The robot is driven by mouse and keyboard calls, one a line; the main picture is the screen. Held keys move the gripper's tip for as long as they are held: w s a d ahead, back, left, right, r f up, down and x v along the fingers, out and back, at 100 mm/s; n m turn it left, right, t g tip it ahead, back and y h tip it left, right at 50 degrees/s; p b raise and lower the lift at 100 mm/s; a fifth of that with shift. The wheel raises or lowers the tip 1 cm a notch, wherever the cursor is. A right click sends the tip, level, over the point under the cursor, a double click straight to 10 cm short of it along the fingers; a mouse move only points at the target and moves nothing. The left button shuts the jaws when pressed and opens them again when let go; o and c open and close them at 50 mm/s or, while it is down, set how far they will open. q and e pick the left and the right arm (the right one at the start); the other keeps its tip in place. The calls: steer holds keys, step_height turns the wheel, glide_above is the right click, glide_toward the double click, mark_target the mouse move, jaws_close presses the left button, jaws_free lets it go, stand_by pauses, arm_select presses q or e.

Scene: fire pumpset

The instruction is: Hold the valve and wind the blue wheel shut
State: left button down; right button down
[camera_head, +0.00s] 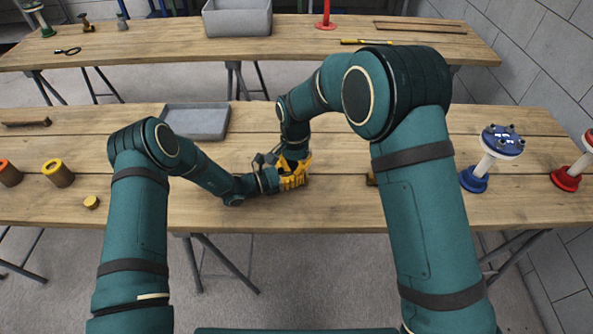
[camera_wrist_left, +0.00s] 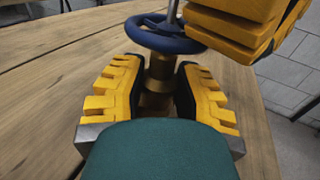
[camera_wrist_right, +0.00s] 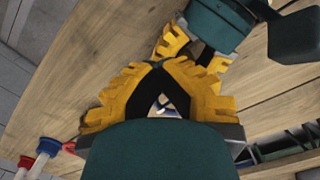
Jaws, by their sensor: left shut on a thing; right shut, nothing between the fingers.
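In the left wrist view, a brass valve (camera_wrist_left: 157,75) stands between the yellow fingers of my left gripper (camera_wrist_left: 159,82), shut on its body. The blue wheel (camera_wrist_left: 165,34) sits on top, with a grey stem rising from its middle. My right gripper (camera_wrist_left: 240,28) is beside the wheel at upper right; I cannot tell whether it touches. In the right wrist view, the right gripper (camera_wrist_right: 166,64) is shut and empty, with the left gripper (camera_wrist_right: 195,50) beyond. In the head view, the right gripper (camera_head: 293,178) shows near the table middle and the valve is hidden.
A grey tray (camera_head: 196,122) lies behind on the wooden table (camera_head: 330,215). Cups ringed orange (camera_head: 8,174) and yellow (camera_head: 57,173) and a small yellow disc (camera_head: 91,202) are left. Blue-based (camera_head: 474,180) and red-based (camera_head: 566,179) stands are right.

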steer(key=shift+d+f, duration=0.1)
steer(key=shift+f, duration=0.35)
steer(key=w+a, duration=0.2)
steer(key=a, duration=0.1)
stand_by(0.7)
steer(key=shift+w+d+r, duration=0.1)
steer(key=shift+r, duration=0.05)
stand_by(0.4)
step_height(320, 180, up, 6)
steer(key=a, duration=0.1)
steer(key=shift+s, duration=0.2)
stand_by(0.4)
